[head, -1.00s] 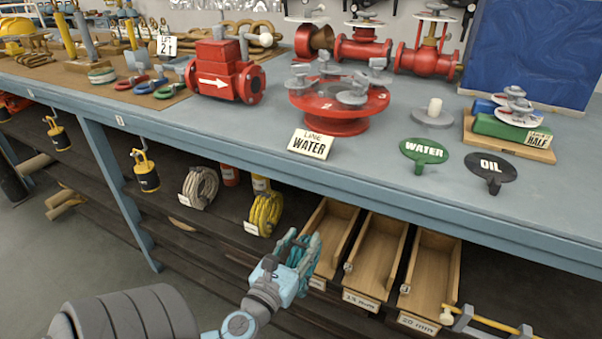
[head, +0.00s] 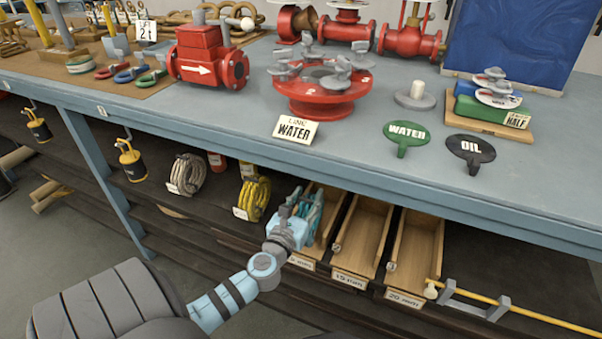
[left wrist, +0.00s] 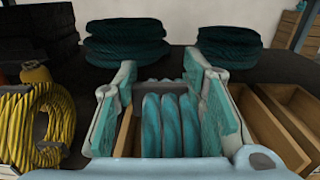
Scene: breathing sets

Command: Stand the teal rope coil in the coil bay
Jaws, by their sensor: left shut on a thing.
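The teal rope coil (head: 313,209) is held by my left gripper (head: 303,217) under the bench, at the lower shelf. In the left wrist view the coil (left wrist: 168,125) stands on edge between the two teal-padded fingers. In the head view it overlaps the leftmost wooden bin, and I cannot tell whether it touches anything below. A yellow rope coil (head: 258,197) and a cream rope coil (head: 189,174) stand on the shelf to its left, with small labels. I cannot make out which spot is the coil bay. My right gripper is out of view.
Wooden bins (head: 362,238) stand right of the coil. The blue bench edge (head: 330,170) runs above. The left wrist view shows dark teal stacks (left wrist: 126,42) farther back. A yellow rod (head: 520,315) lies at lower right.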

